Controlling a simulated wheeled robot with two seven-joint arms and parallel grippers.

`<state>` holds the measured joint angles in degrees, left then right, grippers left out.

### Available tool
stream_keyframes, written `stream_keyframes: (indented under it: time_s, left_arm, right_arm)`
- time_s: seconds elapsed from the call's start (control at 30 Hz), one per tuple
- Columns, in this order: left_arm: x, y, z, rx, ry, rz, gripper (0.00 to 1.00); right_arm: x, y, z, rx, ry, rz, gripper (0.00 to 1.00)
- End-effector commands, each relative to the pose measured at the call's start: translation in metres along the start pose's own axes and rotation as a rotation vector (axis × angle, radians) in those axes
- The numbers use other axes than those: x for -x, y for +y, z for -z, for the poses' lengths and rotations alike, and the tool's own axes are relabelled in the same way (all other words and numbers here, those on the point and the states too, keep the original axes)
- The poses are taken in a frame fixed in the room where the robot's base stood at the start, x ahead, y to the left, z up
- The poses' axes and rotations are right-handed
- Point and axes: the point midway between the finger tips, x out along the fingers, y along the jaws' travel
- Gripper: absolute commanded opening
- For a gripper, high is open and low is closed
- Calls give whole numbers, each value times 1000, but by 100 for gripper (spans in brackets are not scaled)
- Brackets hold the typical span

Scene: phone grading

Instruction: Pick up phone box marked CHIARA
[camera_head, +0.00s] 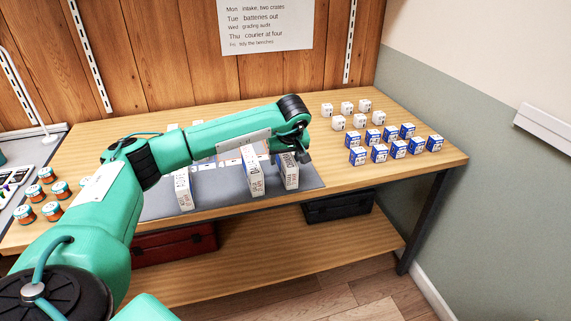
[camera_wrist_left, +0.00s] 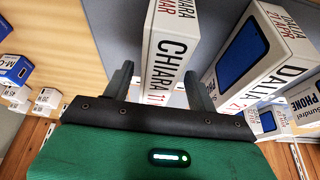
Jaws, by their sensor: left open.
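The CHIARA box (camera_wrist_left: 172,48) is a tall white carton with dark and red print. In the left wrist view it stands between the two fingers of my left gripper (camera_wrist_left: 160,84), which are open and apart. In the head view it appears to be the rightmost standing carton (camera_head: 288,171), at the right end of the grey mat (camera_head: 222,193). There my left gripper (camera_head: 301,153) is at its upper right side, partly hidden by the wrist. I cannot tell whether the fingers touch it. My right gripper is out of view.
The DALIA box (camera_wrist_left: 262,55), with a blue picture, stands close beside the CHIARA box. Another white carton (camera_head: 184,188) stands farther left on the mat. Several small blue-and-white boxes (camera_head: 397,148) and white cubes (camera_head: 346,107) stand right. Orange-and-teal jars (camera_head: 24,214) stand left.

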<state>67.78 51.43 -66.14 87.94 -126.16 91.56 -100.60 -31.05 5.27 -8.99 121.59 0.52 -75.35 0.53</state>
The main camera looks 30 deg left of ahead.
Motion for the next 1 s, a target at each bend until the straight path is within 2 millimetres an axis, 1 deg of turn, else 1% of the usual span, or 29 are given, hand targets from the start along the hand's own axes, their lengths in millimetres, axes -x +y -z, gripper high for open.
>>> stream_keyframes:
  time_s: [0.03, 0.1, 0.2, 0.3, 0.47, 0.5, 0.57, 0.7, 0.77, 0.8, 1.0]
  left_arm:
    - [-9, 2, 0, 0, -3, 2, 58]
    - [-19, 3, 2, 0, -2, 2, 58]
    - [-30, 2, 2, 1, -2, 2, 58]
    - [-33, 3, 2, 0, -1, 0, 58]
    - [-34, 3, 2, 0, -1, -1, 58]
    - [-34, 3, 2, 0, -1, -1, 56]
    - [-33, 3, 2, 0, -1, 0, 44]
    - [-33, 3, 2, 0, -1, 0, 17]
    - [-33, 3, 2, 0, -1, 0, 5]
    - [-33, 3, 2, 1, 0, -1, 2]
    - [-32, 3, 3, 1, 0, -1, 2]
  right_arm:
    - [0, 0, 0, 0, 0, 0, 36]
    - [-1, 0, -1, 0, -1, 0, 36]
    - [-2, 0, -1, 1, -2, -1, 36]
    - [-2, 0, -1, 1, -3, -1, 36]
    - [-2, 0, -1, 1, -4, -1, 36]
    - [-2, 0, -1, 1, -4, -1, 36]
    - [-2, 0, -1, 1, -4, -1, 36]
    - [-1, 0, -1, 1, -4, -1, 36]
    - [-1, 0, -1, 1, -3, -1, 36]
    - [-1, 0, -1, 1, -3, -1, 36]
    - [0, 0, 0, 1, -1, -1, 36]
